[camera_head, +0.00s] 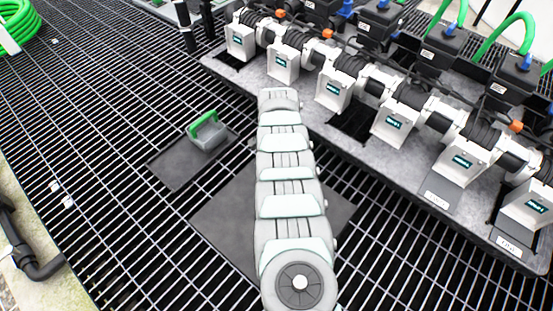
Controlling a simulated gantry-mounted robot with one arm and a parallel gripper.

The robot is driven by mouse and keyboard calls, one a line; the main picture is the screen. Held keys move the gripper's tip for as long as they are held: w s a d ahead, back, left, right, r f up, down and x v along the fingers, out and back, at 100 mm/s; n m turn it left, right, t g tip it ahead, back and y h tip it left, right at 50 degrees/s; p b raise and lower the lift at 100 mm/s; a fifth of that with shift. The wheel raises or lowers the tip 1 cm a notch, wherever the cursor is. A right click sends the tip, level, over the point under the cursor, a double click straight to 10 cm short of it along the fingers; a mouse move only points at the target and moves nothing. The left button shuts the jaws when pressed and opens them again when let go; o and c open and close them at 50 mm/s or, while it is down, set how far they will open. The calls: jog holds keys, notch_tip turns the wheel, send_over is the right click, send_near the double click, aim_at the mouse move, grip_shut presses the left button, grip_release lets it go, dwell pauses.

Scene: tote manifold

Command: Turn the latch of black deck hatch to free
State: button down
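Two flat dark panels lie in the deck grating. The larger dark panel (223,222) is partly covered by my segmented grey arm. The smaller dark panel (176,166) lies to its upper left. Either could be the black deck hatch; I cannot tell which. No latch can be made out on the visible parts of either panel. My arm stretches up the middle of the camera_head view. No gripper fingers show, so its opening cannot be seen.
A grey block with a green handle (203,122) stands at the smaller panel's right corner. A row of white-bracketed manifold units (394,121) on a grey slab (322,122) runs along the upper right. Open grating (110,230) lies at left.

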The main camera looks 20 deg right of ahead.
dwell(0.4)
jog(key=c, duration=1.4)
grip_release()
jog(key=shift+c, duration=0.2)
notch_tip(320, 180, up, 11)
jog(key=p, duration=0.7)
jog(key=shift+w+f, duration=0.1)
jog(key=shift+f, duration=0.05)
